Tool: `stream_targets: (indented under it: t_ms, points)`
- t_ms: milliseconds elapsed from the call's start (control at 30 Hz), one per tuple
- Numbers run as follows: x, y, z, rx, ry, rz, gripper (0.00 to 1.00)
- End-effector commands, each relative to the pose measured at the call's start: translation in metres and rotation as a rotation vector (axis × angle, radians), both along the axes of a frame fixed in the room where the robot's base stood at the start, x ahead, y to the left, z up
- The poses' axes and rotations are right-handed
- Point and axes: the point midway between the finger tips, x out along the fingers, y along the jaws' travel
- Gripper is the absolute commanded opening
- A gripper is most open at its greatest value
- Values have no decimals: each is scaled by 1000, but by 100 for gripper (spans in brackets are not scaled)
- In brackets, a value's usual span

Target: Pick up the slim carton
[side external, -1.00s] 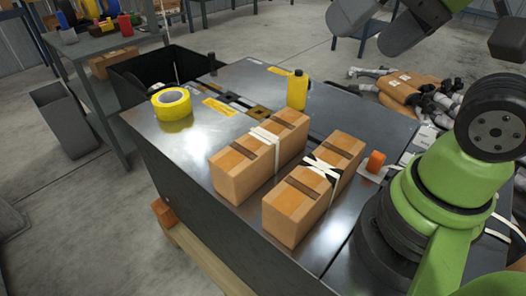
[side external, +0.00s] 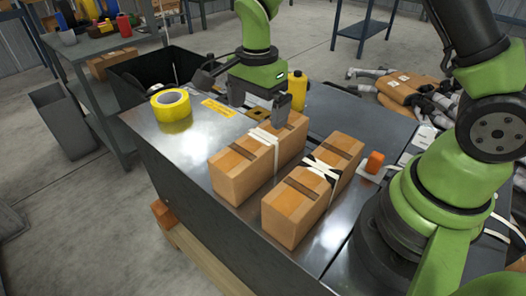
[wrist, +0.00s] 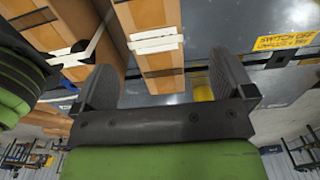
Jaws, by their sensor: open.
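Two brown cartons lie side by side on the metal bench top. The left carton (side external: 232,177) has white straps, and the right carton (side external: 290,218) has black and white straps. In the wrist view the white-strapped carton (wrist: 157,60) looks the slimmer, and the other carton (wrist: 55,28) is to its left. My gripper (side external: 268,108) is open at the far end of the white-strapped carton. In the wrist view its fingers (wrist: 165,75) are on either side of that carton, one in the gap between the cartons. I cannot tell whether they touch it.
A yellow tape roll (side external: 171,106) sits at the bench's left corner. A yellow bottle (side external: 298,86) stands close behind my gripper. An orange block (side external: 375,162) is right of the cartons. A black bin (side external: 130,82) adjoins the bench's far left. The bench's front left is clear.

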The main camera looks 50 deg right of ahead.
Motion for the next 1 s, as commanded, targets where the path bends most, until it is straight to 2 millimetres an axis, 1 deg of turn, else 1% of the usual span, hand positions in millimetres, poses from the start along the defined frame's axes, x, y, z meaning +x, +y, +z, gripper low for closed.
stream_targets:
  t_ms: [33, 200, 433, 600, 700, 800, 1000]
  points:
    - [0, 0, -8, -1, 7, -5, 100]
    - [-2, 0, -34, -1, 8, -5, 100]
    - [-3, -2, -53, 0, 7, -4, 100]
    - [-9, -8, -80, 0, 8, -5, 100]
    - [-8, -7, -91, 1, 6, -5, 100]
    - [-8, -6, -97, 2, 3, -4, 100]
    - [-7, -6, -97, 2, 2, -4, 100]
